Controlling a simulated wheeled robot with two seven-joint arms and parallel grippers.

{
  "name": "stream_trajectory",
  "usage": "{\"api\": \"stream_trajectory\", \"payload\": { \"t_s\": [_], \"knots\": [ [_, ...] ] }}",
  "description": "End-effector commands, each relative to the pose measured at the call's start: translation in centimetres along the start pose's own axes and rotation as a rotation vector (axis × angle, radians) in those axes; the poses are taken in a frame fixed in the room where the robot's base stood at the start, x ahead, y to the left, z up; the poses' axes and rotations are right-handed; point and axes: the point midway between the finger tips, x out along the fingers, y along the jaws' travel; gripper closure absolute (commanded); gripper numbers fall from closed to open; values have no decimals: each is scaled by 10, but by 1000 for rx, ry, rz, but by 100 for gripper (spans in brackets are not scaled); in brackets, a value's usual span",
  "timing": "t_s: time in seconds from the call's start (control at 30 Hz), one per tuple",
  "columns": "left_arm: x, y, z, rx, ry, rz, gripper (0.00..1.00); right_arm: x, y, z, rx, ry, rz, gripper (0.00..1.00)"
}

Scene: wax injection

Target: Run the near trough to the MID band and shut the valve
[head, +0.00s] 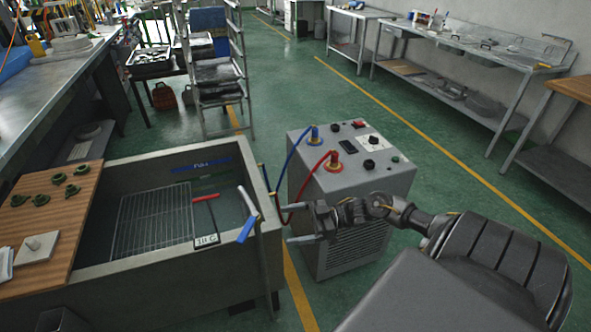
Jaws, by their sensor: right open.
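The near trough (150,275) is a grey open tank at the lower left. A wire rack (152,222) lies inside it, and dark blue marking (200,164) shows on its far inner wall. I cannot make out the liquid level or the bands. A thin pipe (264,262) with a pale upper end stands at the trough's right wall. A blue lever (246,229), seemingly the valve handle, sits tilted beside the pipe. My right gripper (289,225) is open and empty, its fingers pointing left, just right of the pipe and apart from the lever. My left gripper is out of view.
A grey machine (350,190) with blue and red hoses stands behind my right gripper. A red-handled tool (206,198) and a small marked card (206,241) are at the trough. A wooden board (60,215) with several green pieces covers its left end.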

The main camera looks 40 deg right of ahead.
Motion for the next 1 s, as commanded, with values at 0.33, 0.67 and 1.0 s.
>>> {"api": "stream_trajectory", "payload": {
  "t_s": [0.33,0.67,1.0],
  "knots": [
    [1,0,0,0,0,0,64,-5,0,0,-10,-1,1,6],
    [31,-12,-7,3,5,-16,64,-10,2,10,-342,15,-65,44],
    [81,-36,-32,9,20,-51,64,-30,2,12,-1262,155,-209,89]
  ]
}}
